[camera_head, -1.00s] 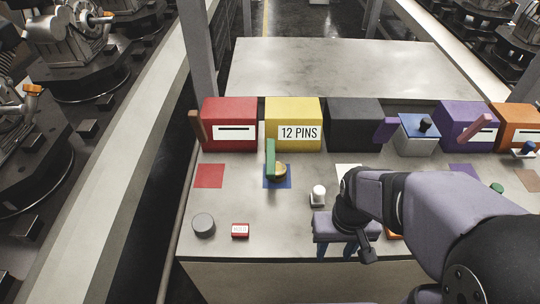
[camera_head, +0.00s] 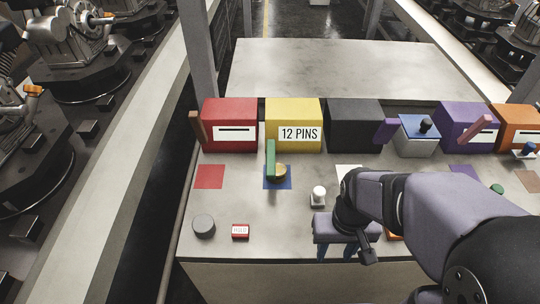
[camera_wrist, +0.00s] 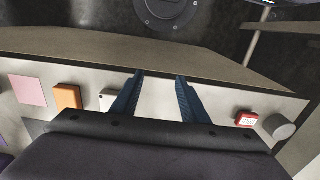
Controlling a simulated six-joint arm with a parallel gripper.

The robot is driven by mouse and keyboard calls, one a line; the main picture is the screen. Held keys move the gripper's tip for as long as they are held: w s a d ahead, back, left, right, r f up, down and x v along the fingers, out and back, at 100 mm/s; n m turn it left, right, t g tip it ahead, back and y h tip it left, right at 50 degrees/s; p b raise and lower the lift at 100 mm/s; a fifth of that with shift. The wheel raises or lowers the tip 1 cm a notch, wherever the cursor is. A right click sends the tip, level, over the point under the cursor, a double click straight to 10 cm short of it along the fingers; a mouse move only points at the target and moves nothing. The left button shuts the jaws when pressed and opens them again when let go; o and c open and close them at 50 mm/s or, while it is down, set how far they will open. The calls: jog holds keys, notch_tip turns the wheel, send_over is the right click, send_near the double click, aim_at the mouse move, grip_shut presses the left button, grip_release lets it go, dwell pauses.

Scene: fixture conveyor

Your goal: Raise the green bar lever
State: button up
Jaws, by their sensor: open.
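The green bar lever (camera_head: 270,158) stands nearly upright at the lower left of the front of the yellow box (camera_head: 293,112), which is labelled "12 PINS". Its lower end is above a blue square with a round tan-gold piece. My gripper (camera_head: 345,252) is at the front edge of the table, to the right of the lever and nearer the camera, well apart from it. In the wrist view my gripper (camera_wrist: 160,80) shows two blue fingers apart with nothing between them. The lever is not in the wrist view.
A white-topped piece (camera_head: 318,196) stands between the lever and my gripper. A grey cylinder (camera_head: 203,226) and a small red labelled block (camera_head: 240,231) are at the front left. Red (camera_head: 229,112) and black (camera_head: 355,125) boxes flank the yellow box.

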notch_tip(320, 180, up, 9)
jog(key=p, duration=0.7)
send_over(271, 166)
jog(key=shift+a+r, duration=0.1)
jog(key=shift+f+p, duration=1.1)
jog(key=shift+f, duration=2.55)
